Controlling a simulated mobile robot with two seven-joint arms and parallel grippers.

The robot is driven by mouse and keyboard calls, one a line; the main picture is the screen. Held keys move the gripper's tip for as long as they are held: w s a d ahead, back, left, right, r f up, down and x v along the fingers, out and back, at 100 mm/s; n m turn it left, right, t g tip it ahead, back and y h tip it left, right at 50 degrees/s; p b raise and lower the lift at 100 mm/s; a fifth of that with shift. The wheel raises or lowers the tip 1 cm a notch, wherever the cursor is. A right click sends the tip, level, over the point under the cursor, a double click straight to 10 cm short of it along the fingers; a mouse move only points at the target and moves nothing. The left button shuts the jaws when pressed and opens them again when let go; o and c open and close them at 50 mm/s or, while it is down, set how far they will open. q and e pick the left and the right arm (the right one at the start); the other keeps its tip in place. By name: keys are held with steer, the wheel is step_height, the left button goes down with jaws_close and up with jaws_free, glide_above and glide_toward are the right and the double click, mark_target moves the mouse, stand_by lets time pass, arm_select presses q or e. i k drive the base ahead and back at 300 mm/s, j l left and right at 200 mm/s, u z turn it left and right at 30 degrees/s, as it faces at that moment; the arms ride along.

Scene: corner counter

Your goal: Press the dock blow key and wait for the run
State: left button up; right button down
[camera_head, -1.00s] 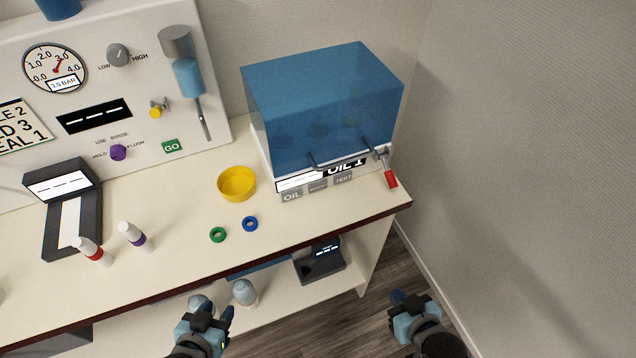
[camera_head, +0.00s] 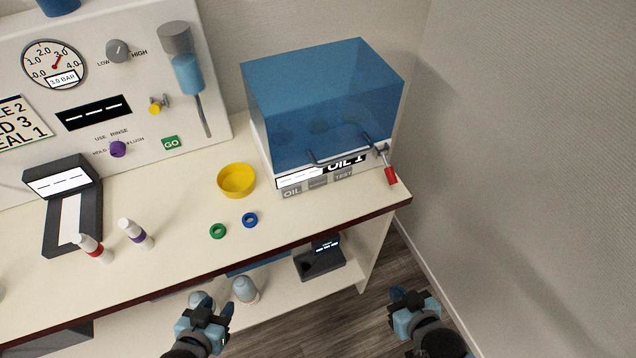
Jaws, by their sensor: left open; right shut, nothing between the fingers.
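The dock (camera_head: 322,105) is a box with a translucent blue lid, closed, at the back right of the counter. Its front strip has a lit white display, an "OIL 1" label (camera_head: 346,164) and grey keys. The left key reads OIL (camera_head: 292,193) and the right one TEST (camera_head: 343,174). The middle key (camera_head: 318,183) has print too small to read. My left gripper (camera_head: 213,312) is open and empty, low in front of the counter. My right gripper (camera_head: 408,298) is shut and empty, beyond the counter's right end. Both are well apart from the keys.
A yellow bowl (camera_head: 236,180), a green ring (camera_head: 218,231) and a blue ring (camera_head: 250,220) lie before the dock. A red-tipped lever (camera_head: 390,175) sticks out at its right. A wall is at right.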

mark_target(322, 180)
steer(key=k+l+u, duration=0.1)
steer(key=u, duration=0.25)
steer(key=k+u, duration=0.45)
steer(key=u, duration=0.25)
